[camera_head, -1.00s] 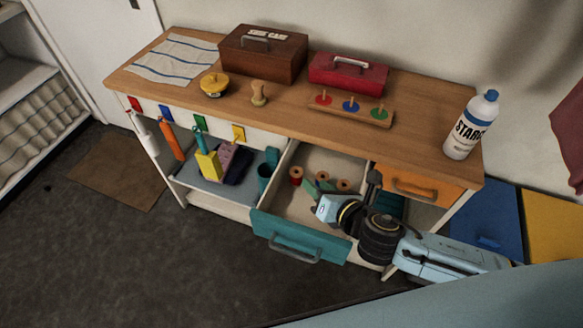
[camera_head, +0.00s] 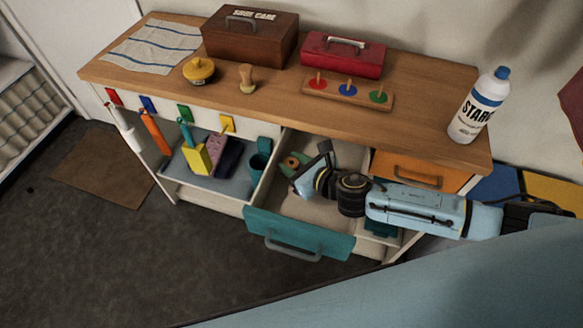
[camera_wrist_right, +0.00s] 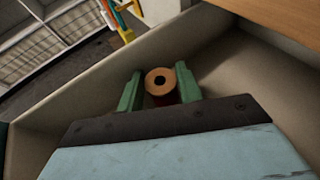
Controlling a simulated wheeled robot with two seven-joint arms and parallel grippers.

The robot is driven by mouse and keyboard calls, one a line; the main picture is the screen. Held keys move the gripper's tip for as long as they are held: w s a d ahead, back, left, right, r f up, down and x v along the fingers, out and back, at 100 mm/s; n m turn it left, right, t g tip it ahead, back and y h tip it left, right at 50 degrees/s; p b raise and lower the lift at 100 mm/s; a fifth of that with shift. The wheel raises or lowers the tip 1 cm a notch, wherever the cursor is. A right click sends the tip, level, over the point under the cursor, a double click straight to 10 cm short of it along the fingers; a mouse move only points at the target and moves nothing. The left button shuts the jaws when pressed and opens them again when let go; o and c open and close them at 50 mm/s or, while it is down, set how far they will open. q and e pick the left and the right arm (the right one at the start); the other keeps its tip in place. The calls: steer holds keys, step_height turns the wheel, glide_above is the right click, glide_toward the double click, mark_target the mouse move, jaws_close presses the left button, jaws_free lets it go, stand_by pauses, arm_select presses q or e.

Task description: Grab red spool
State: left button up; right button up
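The red spool (camera_wrist_right: 160,82) has a tan wooden top with a dark centre hole. It stands in the open drawer, between the green fingers of my right gripper (camera_wrist_right: 159,90) in the right wrist view. The fingers flank it on both sides, with slight gaps near the tips, and look open. In the head view my right gripper (camera_head: 301,170) reaches down into the drawer, and a spool top (camera_head: 292,162) shows beside its fingers. The other spools seen earlier are hidden behind my arm. My left gripper is not in view.
The teal-fronted drawer (camera_head: 297,236) is pulled out; its walls stand close around my right gripper. A white starch bottle (camera_head: 478,108) stands on the worktop above my right arm. An orange drawer (camera_head: 420,172) is shut beside it. Open floor lies in front.

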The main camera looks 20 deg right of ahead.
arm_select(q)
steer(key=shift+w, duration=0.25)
arm_select(e)
steer(key=shift+s+f, duration=0.1)
steer(key=shift+f, duration=0.05)
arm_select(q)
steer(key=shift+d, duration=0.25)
arm_select(e)
steer(key=shift+f, duration=0.1)
steer(key=c, duration=0.6)
